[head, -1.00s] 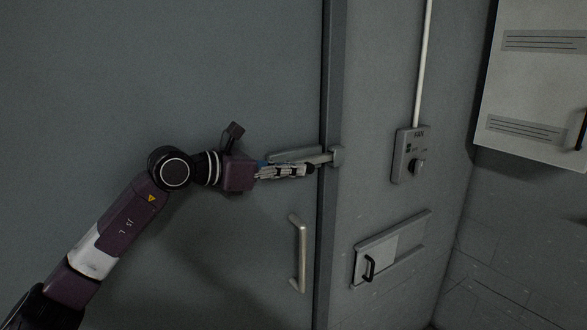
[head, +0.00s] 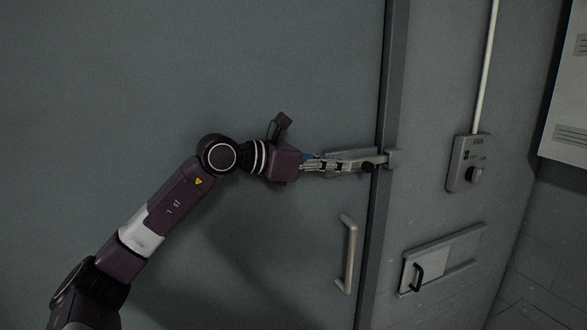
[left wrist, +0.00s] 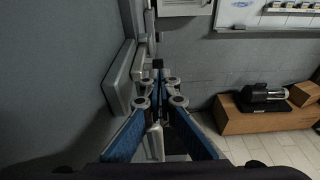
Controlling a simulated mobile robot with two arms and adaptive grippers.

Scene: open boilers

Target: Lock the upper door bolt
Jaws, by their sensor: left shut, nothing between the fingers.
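The upper door bolt (head: 350,154) is a grey horizontal bar and plate on the grey door (head: 290,60). It points right towards a small catch (head: 394,159) on the door frame. Its rod seems to reach the catch, but my fingers hide part of it. My left gripper (head: 367,166) is shut and empty, lying along the front of the bolt with its tips just left of the catch. I cannot tell whether it touches the bolt. In the left wrist view the closed fingers (left wrist: 160,75) point ahead, beside the bolt's grey plate (left wrist: 119,78). My right gripper is not in view.
A vertical door handle (head: 348,254) is below the bolt. A fan switch box (head: 468,163) and a sliding hatch (head: 444,258) are on the wall to the right.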

